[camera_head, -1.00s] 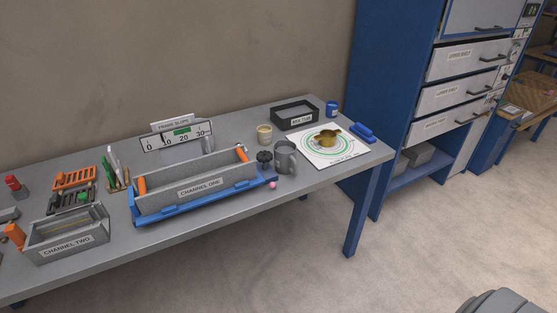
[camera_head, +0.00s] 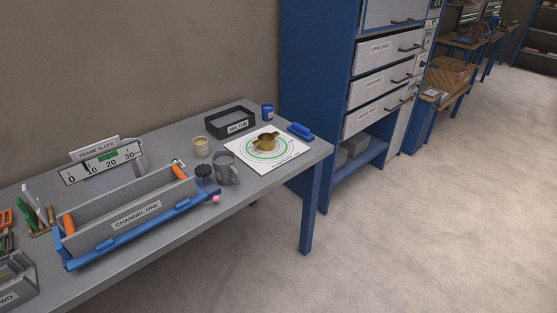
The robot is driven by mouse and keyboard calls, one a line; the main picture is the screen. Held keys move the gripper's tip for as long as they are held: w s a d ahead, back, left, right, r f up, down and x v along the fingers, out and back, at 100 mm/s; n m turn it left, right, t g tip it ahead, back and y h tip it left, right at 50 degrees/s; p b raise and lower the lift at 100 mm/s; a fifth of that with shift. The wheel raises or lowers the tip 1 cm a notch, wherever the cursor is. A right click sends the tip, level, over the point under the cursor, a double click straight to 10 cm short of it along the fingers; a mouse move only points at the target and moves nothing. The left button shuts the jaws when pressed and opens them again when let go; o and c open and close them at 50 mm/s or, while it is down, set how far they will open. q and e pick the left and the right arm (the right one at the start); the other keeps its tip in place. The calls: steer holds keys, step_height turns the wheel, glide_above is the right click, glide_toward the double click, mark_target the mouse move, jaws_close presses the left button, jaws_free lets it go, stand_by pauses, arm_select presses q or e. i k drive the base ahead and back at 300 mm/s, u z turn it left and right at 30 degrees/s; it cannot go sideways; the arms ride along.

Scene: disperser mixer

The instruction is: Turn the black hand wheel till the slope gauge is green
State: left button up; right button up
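The frame slope gauge (camera_head: 102,164) stands behind the trough. The pointer is too small to read. Neither of my grippers is in view.
A small pink ball (camera_head: 215,198) lies in front. A beige cup (camera_head: 201,147), a black bin (camera_head: 230,122) and a white round-target sheet (camera_head: 283,160) are behind. Open floor lies right.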

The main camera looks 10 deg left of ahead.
mark_target(203, 171)
steer(key=z, duration=0.25)
steer(key=i, duration=1.3)
steer(key=u, duration=1.1)
